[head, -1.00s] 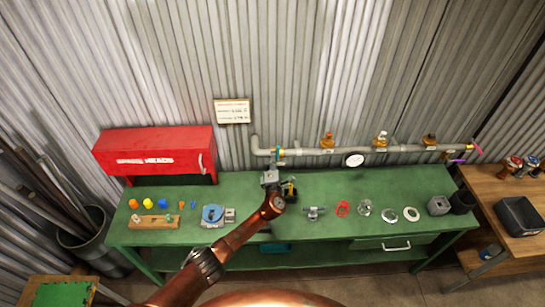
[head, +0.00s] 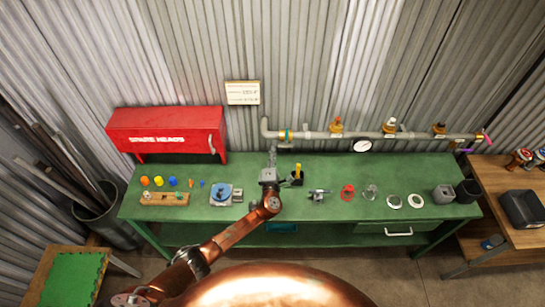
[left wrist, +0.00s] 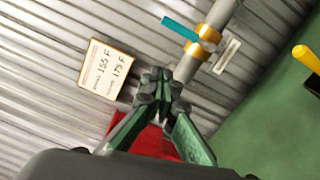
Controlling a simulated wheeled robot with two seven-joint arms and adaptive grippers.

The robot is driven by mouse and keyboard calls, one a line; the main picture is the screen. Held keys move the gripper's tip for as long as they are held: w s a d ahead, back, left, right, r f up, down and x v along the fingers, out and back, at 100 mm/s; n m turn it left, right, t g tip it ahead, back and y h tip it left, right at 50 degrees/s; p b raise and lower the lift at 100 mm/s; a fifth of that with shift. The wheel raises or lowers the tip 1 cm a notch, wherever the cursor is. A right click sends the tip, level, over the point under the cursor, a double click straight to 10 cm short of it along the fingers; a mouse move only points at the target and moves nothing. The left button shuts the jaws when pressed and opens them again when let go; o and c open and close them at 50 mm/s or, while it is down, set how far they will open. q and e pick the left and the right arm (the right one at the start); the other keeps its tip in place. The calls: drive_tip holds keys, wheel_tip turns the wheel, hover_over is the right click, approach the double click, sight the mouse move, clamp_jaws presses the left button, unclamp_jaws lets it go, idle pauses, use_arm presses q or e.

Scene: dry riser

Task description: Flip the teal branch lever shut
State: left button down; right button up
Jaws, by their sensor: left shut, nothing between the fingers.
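The teal branch lever (left wrist: 180,28) sticks out sideways from a brass valve (left wrist: 208,34), roughly across the grey pipe (left wrist: 188,66) in the left wrist view. In the head view the lever (head: 287,134) is a small teal spot near the pipe's left end. My left gripper (head: 272,149) is shut and empty, pointing toward the wall just left of and below the valve. In the left wrist view its fingertips (left wrist: 161,76) are close beside the pipe, apart from the lever. Whether they touch the pipe I cannot tell. My right gripper is not in view.
A red spare heads cabinet (head: 170,133) stands left of my gripper. A gauge (head: 362,146) and more brass valves (head: 388,127) lie along the pipe to the right. A yellow-handled tool (head: 298,172) stands beside my gripper on the green bench (head: 330,172); several fittings lie farther along.

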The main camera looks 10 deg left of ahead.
use_arm(q)
drive_tip(key=shift+s, duration=1.6)
